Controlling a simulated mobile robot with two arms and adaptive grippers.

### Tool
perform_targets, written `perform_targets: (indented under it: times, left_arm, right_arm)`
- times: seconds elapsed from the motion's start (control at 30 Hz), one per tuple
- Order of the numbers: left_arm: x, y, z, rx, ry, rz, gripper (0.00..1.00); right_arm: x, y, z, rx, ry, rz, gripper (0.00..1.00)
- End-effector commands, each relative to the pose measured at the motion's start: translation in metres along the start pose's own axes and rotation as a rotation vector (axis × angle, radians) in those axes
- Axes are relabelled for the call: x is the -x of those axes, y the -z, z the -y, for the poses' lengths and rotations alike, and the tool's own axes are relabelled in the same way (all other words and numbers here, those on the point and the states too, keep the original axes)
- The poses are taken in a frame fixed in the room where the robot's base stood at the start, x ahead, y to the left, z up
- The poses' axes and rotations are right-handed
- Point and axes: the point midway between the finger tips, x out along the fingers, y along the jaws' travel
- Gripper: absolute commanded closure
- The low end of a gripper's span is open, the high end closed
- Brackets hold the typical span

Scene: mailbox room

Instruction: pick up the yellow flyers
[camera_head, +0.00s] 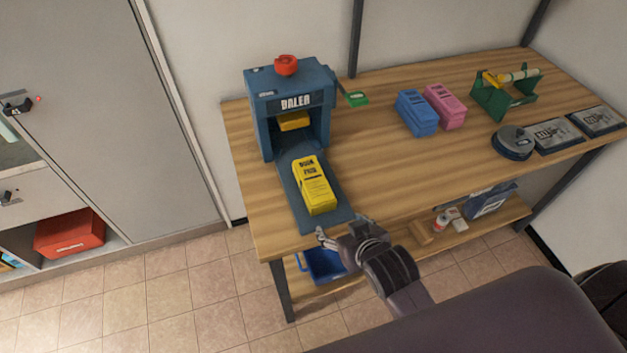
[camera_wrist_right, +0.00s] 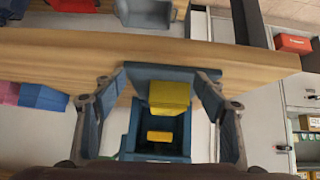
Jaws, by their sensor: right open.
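The yellow flyers (camera_head: 315,185) are a stack with dark print, lying on the tongue-like tray (camera_head: 327,220) of a blue baler (camera_head: 290,95) on the wooden table. My right gripper (camera_head: 345,236) is near the front end of that tray, open and apart from the flyers. In the right wrist view the flyers (camera_wrist_right: 169,97) show between the two open fingers (camera_wrist_right: 165,110), farther off than the fingertips. A yellow part (camera_head: 293,121) sits inside the baler above the flyers. My left gripper is not in view.
Blue (camera_head: 416,112) and pink (camera_head: 445,106) stacks, a green holder (camera_head: 505,93) and a round grey device (camera_head: 513,142) stand farther right on the table. A blue bin (camera_head: 325,265) is below the table's front edge. A grey cabinet stands left.

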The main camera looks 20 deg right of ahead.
Motion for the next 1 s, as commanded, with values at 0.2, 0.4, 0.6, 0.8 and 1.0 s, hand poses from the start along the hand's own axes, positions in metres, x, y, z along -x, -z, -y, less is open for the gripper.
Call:
perform_targets:
  times: [0.2, 0.4, 0.6, 0.8, 1.0]
  left_arm:
    - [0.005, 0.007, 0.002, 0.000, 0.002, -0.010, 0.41]
    - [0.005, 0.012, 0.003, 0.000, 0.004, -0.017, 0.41]
    - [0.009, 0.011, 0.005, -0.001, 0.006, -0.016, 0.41]
    - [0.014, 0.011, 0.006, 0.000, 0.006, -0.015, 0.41]
    - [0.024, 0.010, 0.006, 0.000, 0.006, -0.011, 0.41]
  right_arm:
    - [-0.005, 0.072, 0.004, -0.030, -0.001, -0.228, 0.35]
    - [-0.012, 0.102, 0.009, -0.038, 0.009, -0.343, 0.35]
    - [-0.030, 0.112, 0.011, -0.039, 0.011, -0.358, 0.35]
    - [-0.042, 0.116, 0.012, -0.040, 0.012, -0.357, 0.35]
    - [-0.065, 0.122, 0.017, -0.040, 0.011, -0.356, 0.35]
